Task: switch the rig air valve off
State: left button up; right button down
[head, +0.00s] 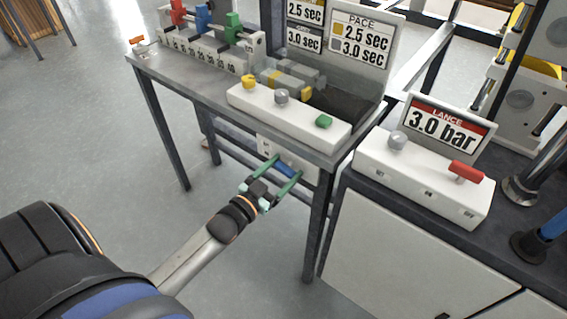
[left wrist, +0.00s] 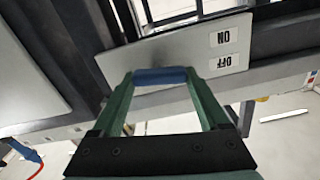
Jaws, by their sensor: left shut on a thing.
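The rig air valve is a pale plate (head: 265,146) on the front of the bench frame, below the tabletop. Its blue handle (head: 284,168) sits between the green fingers of my left gripper (head: 286,169), which is shut on it. In the left wrist view the blue handle (left wrist: 160,76) spans between both green fingers at the plate's lower edge. The plate (left wrist: 165,48) there carries an ON label (left wrist: 231,37) and an OFF label (left wrist: 224,62), both upside down. The handle lies nearer the level of OFF than ON. The valve's pivot is hidden. My right gripper is not in view.
Above the valve, a white box (head: 290,118) with yellow, grey and green knobs sits on the grey bench. At right, a control box (head: 420,190) with a red handle (head: 466,172) stands beside a "3.0 bar" sign (head: 442,128). The floor (head: 90,130) at left is clear.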

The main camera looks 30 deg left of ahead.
pick_arm(q)
jog(key=shift+r+n+p, duration=0.15)
jog(key=shift+n+p, duration=0.35)
jog(key=shift+n, duration=0.4)
jog(key=o, duration=1.2)
jog(key=shift+o, duration=0.2)
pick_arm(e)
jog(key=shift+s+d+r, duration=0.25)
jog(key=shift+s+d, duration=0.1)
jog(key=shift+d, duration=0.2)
